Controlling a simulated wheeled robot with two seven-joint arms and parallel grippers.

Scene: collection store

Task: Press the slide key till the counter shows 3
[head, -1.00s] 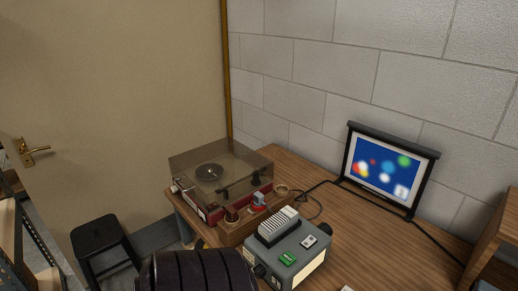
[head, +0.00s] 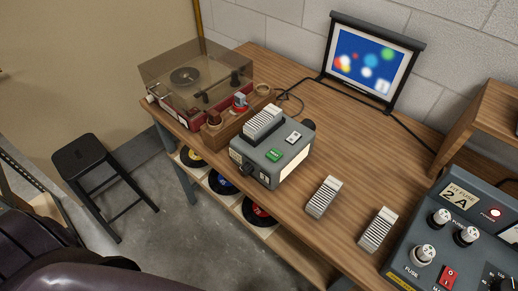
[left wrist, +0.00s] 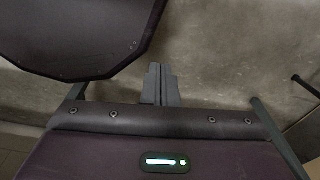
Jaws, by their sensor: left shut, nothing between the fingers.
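The slide projector (head: 270,155) is a grey box on the wooden bench in the head view, with a slide tray standing in its top. Its green slide key (head: 274,155) is on the top face, beside a small white switch (head: 294,137). The projection screen (head: 367,62) stands at the back of the bench and shows blurred coloured spots on blue. A small light patch is in its lower right corner; any digit there is too small to read. My left gripper (left wrist: 158,70) is shut and empty over the floor in the left wrist view. My right gripper is not in view.
A record player (head: 192,85) under a clear lid stands at the bench's far left. Two slide trays (head: 324,197) (head: 377,231) lie right of the projector. A grey control unit (head: 455,235) fills the right end. A black stool (head: 90,165) stands on the floor.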

